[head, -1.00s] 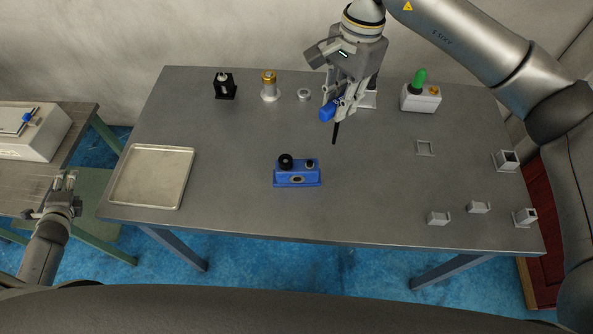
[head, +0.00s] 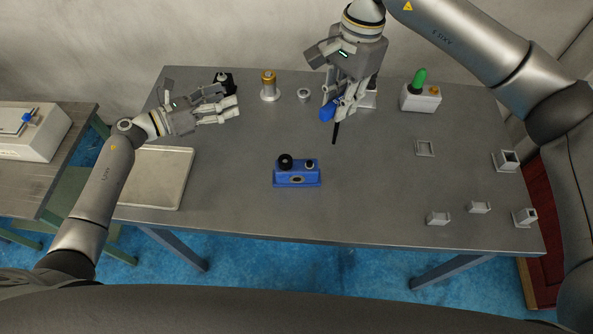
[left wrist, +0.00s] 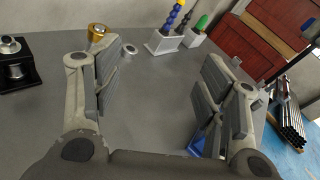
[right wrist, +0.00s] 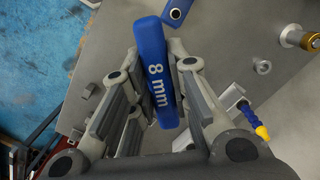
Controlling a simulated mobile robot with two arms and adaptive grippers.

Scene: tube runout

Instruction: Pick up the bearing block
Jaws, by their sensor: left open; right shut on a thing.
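The black block with a bright metal insert (head: 229,78), which looks like the bearing block, stands at the table's back left. It also shows at the left edge of the left wrist view (left wrist: 17,68). My left gripper (head: 237,107) is open and empty just in front of it, fingers pointing right, partly covering it in the head view. The block is outside its fingers. My right gripper (head: 340,106) is shut on a blue handle marked "8 mm" (right wrist: 155,70), with a dark rod (head: 335,133) pointing down, above the back middle of the table.
A brass-topped post (head: 269,86) and a small ring (head: 304,95) stand right of the block. A blue fixture (head: 297,178) sits mid-table. A metal tray (head: 160,185) lies front left, under my left arm. Small grey holders (head: 438,218) stand at right.

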